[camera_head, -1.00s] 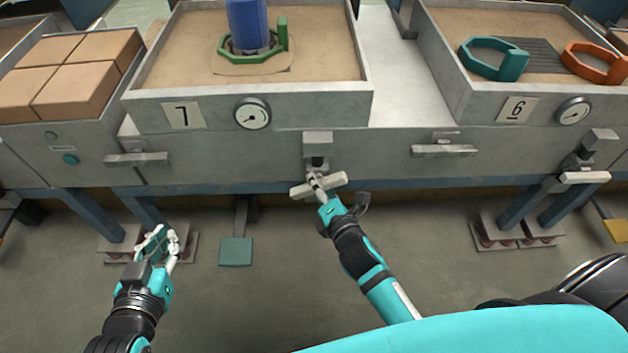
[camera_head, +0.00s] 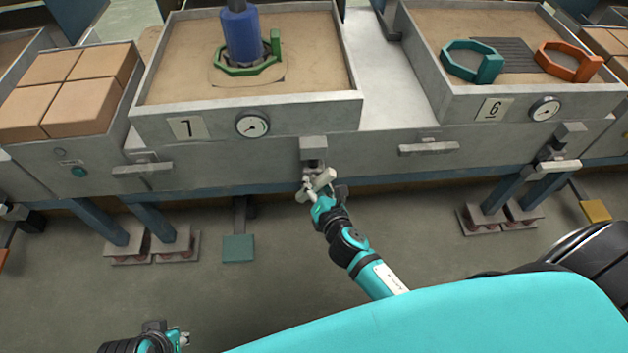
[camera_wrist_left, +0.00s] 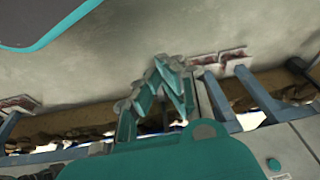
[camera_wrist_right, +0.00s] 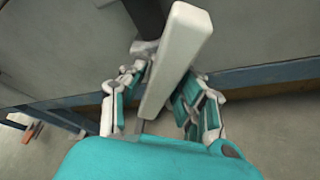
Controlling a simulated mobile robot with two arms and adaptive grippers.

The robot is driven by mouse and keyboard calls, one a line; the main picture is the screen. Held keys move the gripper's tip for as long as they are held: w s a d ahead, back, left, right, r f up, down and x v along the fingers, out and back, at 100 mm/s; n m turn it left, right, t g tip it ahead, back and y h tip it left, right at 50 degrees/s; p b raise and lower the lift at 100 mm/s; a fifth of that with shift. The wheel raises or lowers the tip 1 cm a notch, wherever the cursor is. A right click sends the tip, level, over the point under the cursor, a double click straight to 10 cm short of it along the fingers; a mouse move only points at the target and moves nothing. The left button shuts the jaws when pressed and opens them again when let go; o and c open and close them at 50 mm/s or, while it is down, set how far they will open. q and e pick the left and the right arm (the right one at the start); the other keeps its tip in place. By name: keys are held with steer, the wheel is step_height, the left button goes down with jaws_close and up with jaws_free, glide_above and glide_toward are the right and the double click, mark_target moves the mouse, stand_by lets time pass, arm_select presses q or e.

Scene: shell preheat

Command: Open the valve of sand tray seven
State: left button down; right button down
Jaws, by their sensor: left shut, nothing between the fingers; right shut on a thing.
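Sand tray seven (camera_head: 340,103) stands at centre left, with a "7" label (camera_head: 185,128) and a round gauge (camera_head: 252,126) on its front. Its valve handle (camera_head: 329,176) is a pale bar below the front panel, slanting up to the right. My right gripper (camera_head: 315,190) is shut on the valve handle. In the right wrist view the bar (camera_wrist_right: 178,65) runs between the fingers (camera_wrist_right: 160,105), which partly hide the handle's mount. My left gripper (camera_head: 180,337) is low at the bottom edge, shut and empty; its fingers (camera_wrist_left: 160,85) also show in the left wrist view.
Tray six (camera_head: 450,100) stands to the right, with its own pale valve handle (camera_head: 559,167). Tray seven holds a blue cylinder (camera_head: 241,38) in a green ring (camera_head: 232,70). A green pedal (camera_head: 238,248) is on the floor below. The floor between my arms is clear.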

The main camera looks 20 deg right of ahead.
steer(key=n+h+p, duration=0.1)
steer(key=n+p, duration=0.1)
steer(key=p, duration=0.1)
steer(key=shift+r+g+p, duration=0.2)
steer(key=shift+g+p, duration=0.2)
steer(key=n+h+p, duration=0.2)
steer(key=p, duration=0.1)
steer(key=shift+f+n+g, duration=0.15)
steer(key=shift+n+g, duration=0.15)
steer(key=shift+n, duration=0.1)
arm_select(q)
steer(key=s+f, duration=0.4)
steer(key=f, duration=0.7)
steer(key=s+a+f+g, duration=0.1)
steer(key=s+f, duration=0.4)
steer(key=f, duration=0.7)
steer(key=shift+s+g, duration=0.2)
steer(key=shift+g, duration=0.1)
steer(key=shift+a, duration=0.1)
arm_select(e)
steer(key=shift+f, duration=0.1)
steer(key=c, duration=1.1)
jaws_free()
